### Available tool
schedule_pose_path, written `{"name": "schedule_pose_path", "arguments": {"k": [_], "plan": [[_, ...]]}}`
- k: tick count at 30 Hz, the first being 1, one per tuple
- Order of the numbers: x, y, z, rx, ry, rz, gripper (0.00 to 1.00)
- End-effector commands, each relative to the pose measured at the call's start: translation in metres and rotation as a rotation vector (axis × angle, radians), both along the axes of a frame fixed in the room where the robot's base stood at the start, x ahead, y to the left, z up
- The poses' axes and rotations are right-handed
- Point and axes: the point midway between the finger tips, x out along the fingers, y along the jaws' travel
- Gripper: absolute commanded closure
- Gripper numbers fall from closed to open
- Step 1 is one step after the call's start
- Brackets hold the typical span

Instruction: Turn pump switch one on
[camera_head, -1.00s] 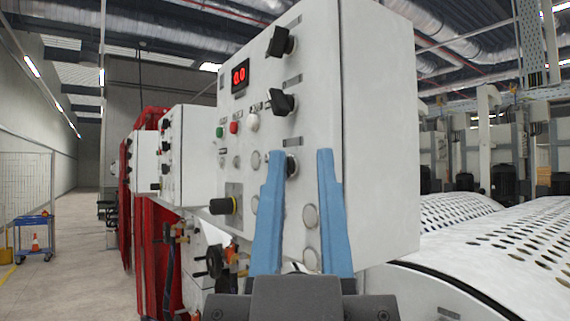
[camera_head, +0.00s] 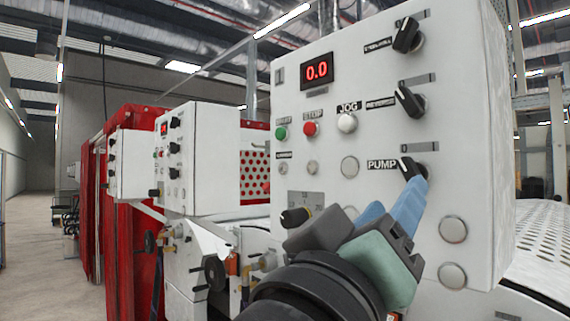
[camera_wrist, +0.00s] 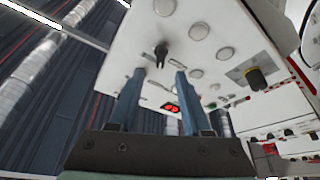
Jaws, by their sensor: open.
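The pump switch (camera_head: 413,168) is a black rotary knob on the right of the white control panel (camera_head: 330,215), beside the label PUMP. Its light-edged pointer slants up and left in the head view. My gripper (camera_head: 394,200) has two blue fingers, open and empty, just below and in front of this knob. In the wrist view, which sees the panel upside down, a black knob that looks like the pump switch (camera_wrist: 161,53) shows beyond and between the spread fingertips (camera_wrist: 160,74). I cannot tell whether a finger touches it.
Two more black knobs, the reverse knob (camera_head: 409,101) and the top knob (camera_head: 406,36), sit above the pump switch. A red display (camera_head: 317,70), green button (camera_head: 281,132), red button (camera_head: 310,129) and white jog button (camera_head: 347,122) are to the left. Metal caps (camera_head: 453,229) lie below.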

Motion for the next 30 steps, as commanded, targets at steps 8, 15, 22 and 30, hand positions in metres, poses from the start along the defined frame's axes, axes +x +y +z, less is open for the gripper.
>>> {"name": "schedule_pose_path", "arguments": {"k": [8, 15, 22, 30], "plan": [[0.041, -0.035, 0.023, 0.001, 0.002, 0.0, 0.51], [0.058, -0.05, 0.028, 0.002, -0.002, 0.002, 0.51], [0.061, -0.051, 0.027, 0.002, -0.001, 0.003, 0.51], [0.06, -0.051, 0.028, 0.001, -0.002, 0.003, 0.82]]}}
